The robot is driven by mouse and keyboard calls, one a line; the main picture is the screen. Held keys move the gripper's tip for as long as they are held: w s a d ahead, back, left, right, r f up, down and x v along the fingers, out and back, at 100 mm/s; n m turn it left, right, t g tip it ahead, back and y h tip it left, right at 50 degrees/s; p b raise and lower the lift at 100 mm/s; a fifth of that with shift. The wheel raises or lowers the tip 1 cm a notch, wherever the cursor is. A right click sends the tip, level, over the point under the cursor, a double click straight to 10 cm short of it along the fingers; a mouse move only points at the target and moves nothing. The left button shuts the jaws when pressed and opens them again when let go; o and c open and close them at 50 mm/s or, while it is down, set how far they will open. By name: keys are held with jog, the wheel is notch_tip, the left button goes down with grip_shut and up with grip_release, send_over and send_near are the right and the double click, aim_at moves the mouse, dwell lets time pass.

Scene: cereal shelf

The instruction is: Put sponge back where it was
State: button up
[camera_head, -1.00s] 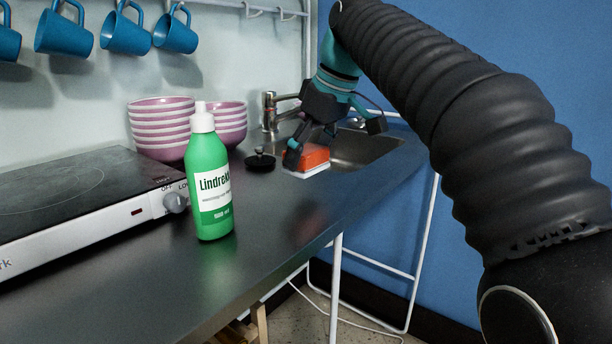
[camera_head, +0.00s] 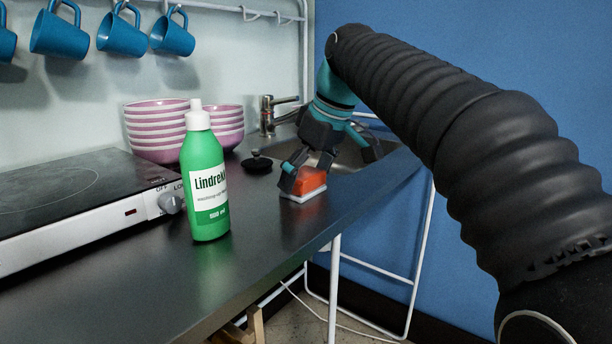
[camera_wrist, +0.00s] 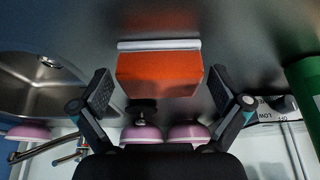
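The sponge (camera_head: 309,181) is an orange block with a white layer underneath. It stands on the dark counter (camera_head: 265,225) in front of the sink, with its orange reflection beside it. In the wrist view the sponge (camera_wrist: 158,74) sits between my two fingers, with a narrow gap on each side. My gripper (camera_head: 330,166) is open above and around the sponge, and one finger hides part of it in the head view. The wrist view also shows my gripper (camera_wrist: 160,78) with its fingers spread.
A green bottle (camera_head: 205,190) stands on the counter to the left. Pink bowls (camera_head: 155,133), a black stopper (camera_head: 257,163) and a tap (camera_head: 267,115) are behind. The sink (camera_head: 350,157) lies to the right, a hotplate (camera_head: 70,190) far left.

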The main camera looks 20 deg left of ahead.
jog(key=shift+r, duration=0.1)
jog(key=shift+r, duration=0.25)
jog(key=p+v, duration=0.1)
jog(key=v, duration=1)
jog(key=shift+d+r, duration=0.25)
jog(key=shift+s, duration=0.1)
